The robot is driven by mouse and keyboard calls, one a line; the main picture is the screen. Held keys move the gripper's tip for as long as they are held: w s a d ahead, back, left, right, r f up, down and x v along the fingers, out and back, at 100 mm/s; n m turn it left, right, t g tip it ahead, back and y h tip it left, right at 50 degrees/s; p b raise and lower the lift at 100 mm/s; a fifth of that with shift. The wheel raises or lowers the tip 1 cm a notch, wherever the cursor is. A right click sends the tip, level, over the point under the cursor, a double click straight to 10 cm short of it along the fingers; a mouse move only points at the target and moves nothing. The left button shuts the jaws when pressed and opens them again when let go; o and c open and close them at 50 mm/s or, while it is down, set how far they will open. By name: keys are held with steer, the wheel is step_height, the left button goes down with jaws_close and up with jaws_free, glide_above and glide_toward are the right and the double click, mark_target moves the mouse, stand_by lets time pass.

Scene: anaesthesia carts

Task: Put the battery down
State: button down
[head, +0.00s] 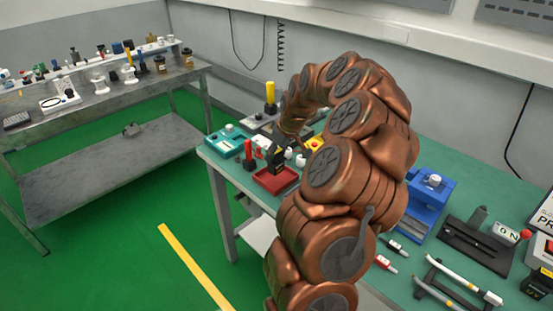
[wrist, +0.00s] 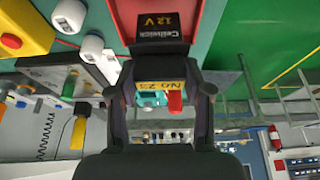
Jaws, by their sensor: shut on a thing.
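The battery (wrist: 158,30) is a black block marked "12 V" with a yellow label in the wrist view. My gripper (wrist: 162,80) is shut on it, one finger on each side. A red tray (wrist: 122,14) lies right behind the battery in that view. In the head view, my gripper (head: 279,150) points down over the red tray (head: 275,182) near the table's left end, with the dark battery (head: 277,162) at the tray. I cannot tell whether the battery touches the tray floor. My arm hides part of the table behind.
A teal device (head: 224,142) and a red-handled item (head: 248,155) stand left of the tray. A blue fixture (head: 430,200) stands further right. A grey bench (head: 100,95) is at the left.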

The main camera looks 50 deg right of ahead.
mark_target(276, 160)
steer(key=shift+w+d, duration=0.15)
steer(key=shift+w, duration=0.05)
step_height(276, 160, down, 3)
steer(key=shift+r+p, duration=0.15)
steer(key=shift+p, duration=0.75)
steer(key=shift+f, duration=0.4)
steer(key=shift+f, duration=0.2)
steer(key=c, duration=0.5)
jaws_free()
steer(key=shift+r, duration=0.1)
